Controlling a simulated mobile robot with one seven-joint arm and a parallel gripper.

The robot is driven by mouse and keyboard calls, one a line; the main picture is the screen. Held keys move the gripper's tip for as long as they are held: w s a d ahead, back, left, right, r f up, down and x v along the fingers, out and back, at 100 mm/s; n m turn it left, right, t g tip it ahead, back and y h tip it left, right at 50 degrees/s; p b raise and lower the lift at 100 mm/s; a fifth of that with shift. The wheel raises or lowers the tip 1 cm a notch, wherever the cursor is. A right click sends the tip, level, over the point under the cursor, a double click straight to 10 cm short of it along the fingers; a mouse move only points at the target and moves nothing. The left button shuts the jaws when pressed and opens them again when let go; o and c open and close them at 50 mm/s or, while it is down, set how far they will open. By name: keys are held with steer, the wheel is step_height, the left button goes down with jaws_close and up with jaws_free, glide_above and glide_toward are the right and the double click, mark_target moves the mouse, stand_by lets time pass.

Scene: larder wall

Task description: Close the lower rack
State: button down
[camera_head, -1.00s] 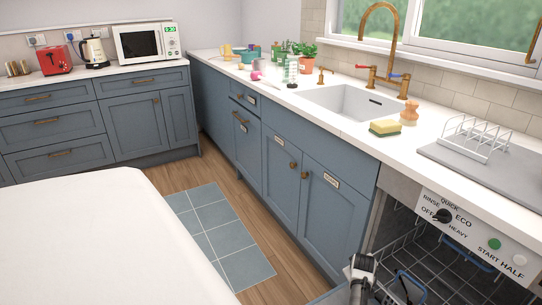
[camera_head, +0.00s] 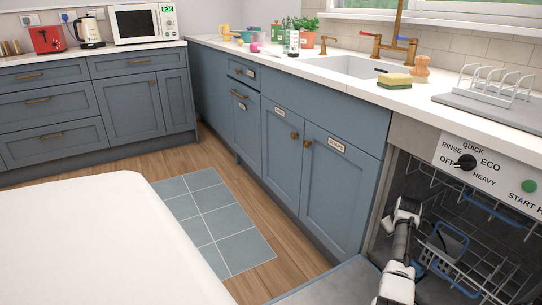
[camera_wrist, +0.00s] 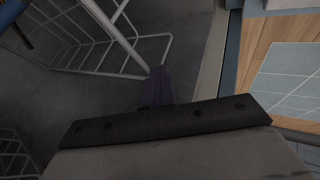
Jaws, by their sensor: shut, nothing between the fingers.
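The lower rack (camera_head: 488,268) is a pale wire basket with blue parts, low in the open dishwasher at the right of the head view. How far out it stands is hard to tell, as my arm and the picture edge cover part of it. A blue-rimmed basket (camera_head: 447,240) stands at its left. In the wrist view, white wires of a rack (camera_wrist: 105,28) show at the upper left. My gripper (camera_wrist: 158,82) is shut and empty, its dark fingers close beside these wires; touching is unclear. In the head view my arm reaches down at the dishwasher's left side; the fingertips are not distinct.
The upper rack (camera_head: 470,195) is inside the dishwasher, under the control panel (camera_head: 490,170). The dishwasher door (camera_head: 325,284) is folded down at the front. Blue cupboards (camera_head: 325,190) stand to the left. A white-topped surface (camera_head: 80,240) fills the near left, with open floor between.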

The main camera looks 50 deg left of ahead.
steer(key=shift+w+r, duration=0.2)
steer(key=shift+w, duration=0.05)
